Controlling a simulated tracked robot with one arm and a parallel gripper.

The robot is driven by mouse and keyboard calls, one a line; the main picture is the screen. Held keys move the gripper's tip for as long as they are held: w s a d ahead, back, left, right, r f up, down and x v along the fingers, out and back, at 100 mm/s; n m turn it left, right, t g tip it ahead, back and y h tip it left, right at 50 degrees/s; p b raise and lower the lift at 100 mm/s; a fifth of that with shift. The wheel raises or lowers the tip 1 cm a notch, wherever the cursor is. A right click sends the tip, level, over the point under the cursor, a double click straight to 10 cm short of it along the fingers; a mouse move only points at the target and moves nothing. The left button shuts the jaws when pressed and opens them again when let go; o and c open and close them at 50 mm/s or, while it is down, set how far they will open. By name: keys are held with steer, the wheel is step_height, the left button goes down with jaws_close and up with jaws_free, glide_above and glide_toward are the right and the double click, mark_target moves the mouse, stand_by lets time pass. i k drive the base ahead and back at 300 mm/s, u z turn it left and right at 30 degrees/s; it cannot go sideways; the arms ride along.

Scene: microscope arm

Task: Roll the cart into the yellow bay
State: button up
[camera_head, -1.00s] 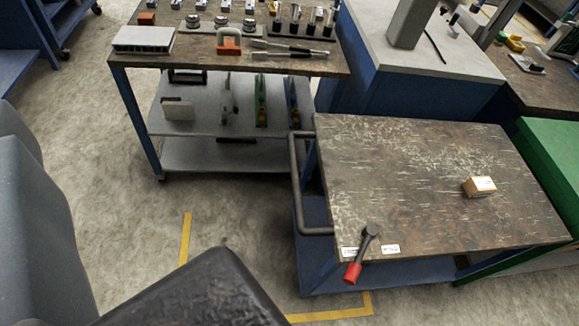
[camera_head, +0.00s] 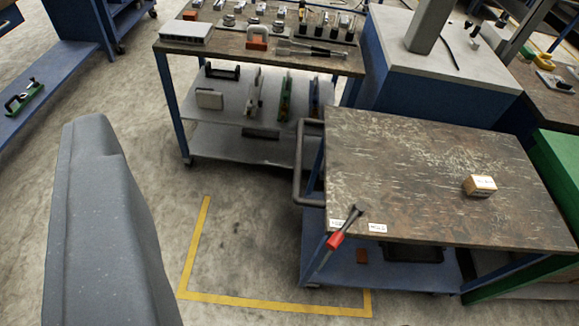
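The cart (camera_head: 425,150) stands at right, with a worn brown top and blue frame. Its grey push handle (camera_head: 303,160) is on its left side. The yellow bay (camera_head: 270,304) is a taped outline on the floor. Its left and front lines show, with a short piece at the front right corner. The cart hides part of the bay's right side.
A box (camera_head: 480,185) rests on the cart's top. A blue tool trolley (camera_head: 262,58) stands behind the bay, loaded with parts. A blue cabinet (camera_head: 440,75) stands behind the cart and a green one (camera_head: 556,165) at right. The bay's left floor is bare.

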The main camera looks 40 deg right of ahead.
mark_target(410, 174)
steer(key=z, duration=0.2)
steer(key=i, duration=0.9)
steer(key=u, duration=0.1)
